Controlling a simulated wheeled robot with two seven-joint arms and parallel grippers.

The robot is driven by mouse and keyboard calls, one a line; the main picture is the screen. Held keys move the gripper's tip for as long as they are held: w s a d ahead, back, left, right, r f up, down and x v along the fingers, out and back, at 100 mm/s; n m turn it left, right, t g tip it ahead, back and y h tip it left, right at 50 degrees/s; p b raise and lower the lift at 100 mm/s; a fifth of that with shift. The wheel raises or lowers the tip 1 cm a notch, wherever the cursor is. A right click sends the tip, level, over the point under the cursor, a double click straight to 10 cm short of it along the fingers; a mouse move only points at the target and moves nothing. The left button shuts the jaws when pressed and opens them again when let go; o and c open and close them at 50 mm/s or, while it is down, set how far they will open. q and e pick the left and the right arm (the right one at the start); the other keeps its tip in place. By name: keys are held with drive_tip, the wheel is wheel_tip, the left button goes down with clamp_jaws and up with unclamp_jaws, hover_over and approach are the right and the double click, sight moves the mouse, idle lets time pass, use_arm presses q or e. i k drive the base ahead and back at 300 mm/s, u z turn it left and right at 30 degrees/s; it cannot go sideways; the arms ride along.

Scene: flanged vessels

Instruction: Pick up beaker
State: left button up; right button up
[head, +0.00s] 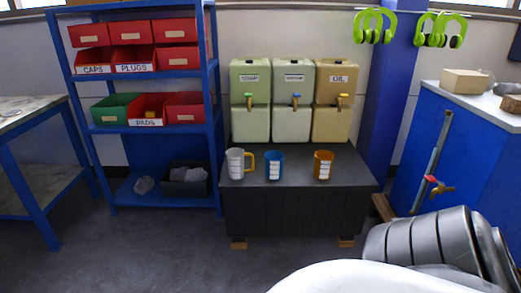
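Three beaker-like vessels with white label marks stand upright in a row on a dark low bench (300,178). A pale grey beaker (235,164) with a yellow handle is at the left. A blue beaker (273,166) stands in the middle, close to the grey one. An orange-brown beaker (322,165) stands apart at the right. Neither of my grippers shows in the head view, so nothing is seen near or touching the beakers.
Stacked containers with taps (296,100) stand behind the beakers. A blue shelf (170,197) with red and green bins is on the left, a blue-legged table (32,186) beyond it. Floor is clear left of centre.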

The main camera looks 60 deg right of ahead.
sight(275, 160)
drive_tip(key=z, duration=0.35)
drive_tip(key=i, duration=2.6)
drive_tip(key=z, duration=1.7)
drive_tip(key=i, duration=1.05)
drive_tip(key=z, duration=1.25)
drive_tip(key=i, duration=0.2)
drive_tip(key=z, duration=0.2)
